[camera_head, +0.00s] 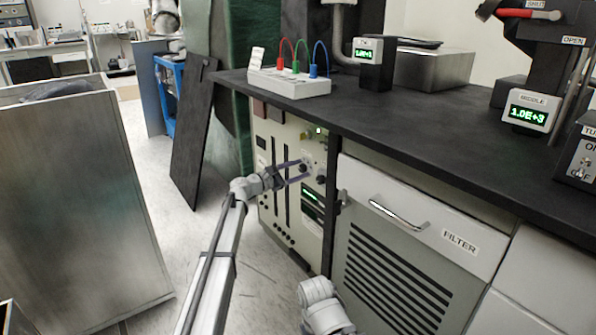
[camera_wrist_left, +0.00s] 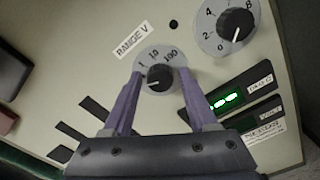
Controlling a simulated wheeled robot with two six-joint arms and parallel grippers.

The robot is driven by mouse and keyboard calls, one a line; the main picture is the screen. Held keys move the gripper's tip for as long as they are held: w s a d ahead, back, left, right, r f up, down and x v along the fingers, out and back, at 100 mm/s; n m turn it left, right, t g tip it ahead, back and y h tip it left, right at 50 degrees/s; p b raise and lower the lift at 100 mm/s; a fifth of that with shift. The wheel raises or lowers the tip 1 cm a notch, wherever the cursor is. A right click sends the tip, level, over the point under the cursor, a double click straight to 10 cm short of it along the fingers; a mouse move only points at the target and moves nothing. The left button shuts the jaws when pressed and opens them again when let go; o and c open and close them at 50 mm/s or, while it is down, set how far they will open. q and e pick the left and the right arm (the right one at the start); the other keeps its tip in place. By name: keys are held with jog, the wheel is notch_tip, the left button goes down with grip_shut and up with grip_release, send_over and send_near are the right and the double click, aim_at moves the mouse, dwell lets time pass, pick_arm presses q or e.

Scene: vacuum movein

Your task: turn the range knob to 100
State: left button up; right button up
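The range knob (camera_wrist_left: 159,78) is small, round and black, on a pale round dial marked 1, 10 and 100 under a "RANGE.V" label (camera_wrist_left: 133,39). Its white mark seems to point to the lower left, away from the 100. My left gripper (camera_wrist_left: 161,74) is open, with one purple finger on each side of the knob and a visible gap to it. In the head view my left gripper (camera_head: 297,171) is at the upper part of the cream panel (camera_head: 266,201) and partly hides the knob. My right gripper is not in view; only part of my right arm shows at the bottom.
A larger black knob (camera_wrist_left: 236,24) on a numbered dial sits to the upper right in the wrist view. A green-lit display (camera_wrist_left: 224,102) is below it. The black countertop (camera_head: 420,122) overhangs the panel, and the FILTER cabinet (camera_head: 425,222) stands to its right.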

pick_arm(q)
grip_shut()
